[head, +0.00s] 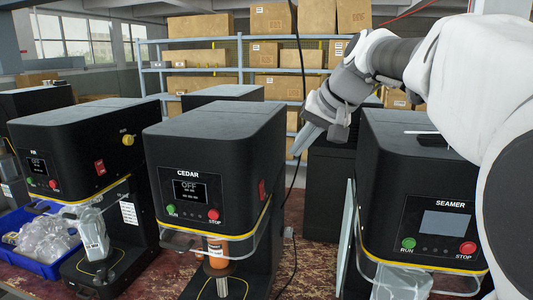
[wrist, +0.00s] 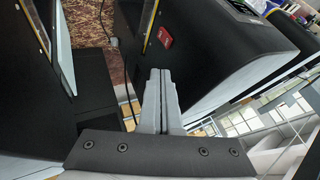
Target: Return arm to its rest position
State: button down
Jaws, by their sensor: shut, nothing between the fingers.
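My arm reaches in from the right in the head view. My gripper (head: 304,141) hangs in the air between the machine marked CEDAR (head: 215,150) and the machine marked SEAMER (head: 420,185). In the wrist view my gripper's two grey fingers (wrist: 161,98) lie close together with nothing between them. The CEDAR display reads OFF. An orange-brown container (head: 217,250) stands under the CEDAR machine. The SEAMER screen is blank grey.
A third black machine (head: 80,150) stands at the left, beside a blue bin (head: 35,262) of clear items. Shelves with cardboard boxes (head: 272,20) stand behind. A dark cable (head: 300,90) hangs close to my gripper.

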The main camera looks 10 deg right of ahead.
jog(key=shift+s, duration=0.1)
jog(key=s+f+n+h, duration=0.1)
jog(key=s+f, duration=0.4)
jog(key=s, duration=0.3)
jog(key=s+f+n+h, duration=0.1)
jog(key=s+f, duration=0.5)
jog(key=s, duration=0.3)
jog(key=s+f+n+g+h, duration=0.1)
jog(key=s+f, duration=0.4)
jog(key=s, duration=0.3)
jog(key=shift+s+a+f+h, duration=0.3)
jog(key=shift+a+f+h, duration=0.1)
